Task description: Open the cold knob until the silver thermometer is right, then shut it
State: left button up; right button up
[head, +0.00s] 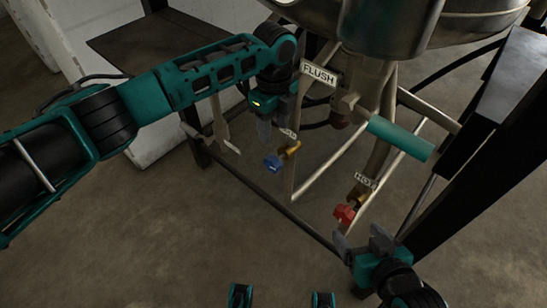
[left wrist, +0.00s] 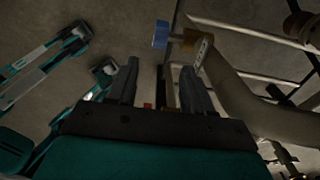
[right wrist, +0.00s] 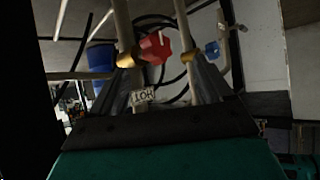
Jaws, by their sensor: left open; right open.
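The blue cold knob (head: 272,163) sits on a brass stem at the lower pipework, beside a partly hidden label. My left gripper (head: 272,132) is open and empty, just above and left of the blue knob, apart from it. In the left wrist view the blue knob (left wrist: 161,36) lies beyond the fingertips, not between them. My right gripper (head: 365,240) is open and empty, just below the red knob (head: 344,213) by the HOT label. The red knob (right wrist: 156,47) and blue knob (right wrist: 212,50) also show in the right wrist view. I cannot make out a silver thermometer.
A metal vessel (head: 385,28) stands above the pipes, with a FLUSH label (head: 319,74) below it. A teal cylinder (head: 400,138) juts out at the right. Dark frame posts (head: 490,150) and a low rail bound the pipework. The floor in front is clear.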

aim_at(274, 159)
pick_arm(q)
notch_tip(274, 159, down, 11)
jog(key=b, duration=0.4)
jog(key=shift+d, duration=0.1)
jog(key=shift+f, duration=0.7)
pick_arm(e)
jog(key=shift+w+a+f+y, duration=0.15)
jog(key=shift+a+f, duration=0.15)
jog(key=shift+f, duration=0.25)
jog(key=shift+w+a+f+y, duration=0.15)
jog(key=shift+a+f, duration=0.15)
jog(key=shift+f, duration=0.25)
jog(key=shift+s, duration=0.15)
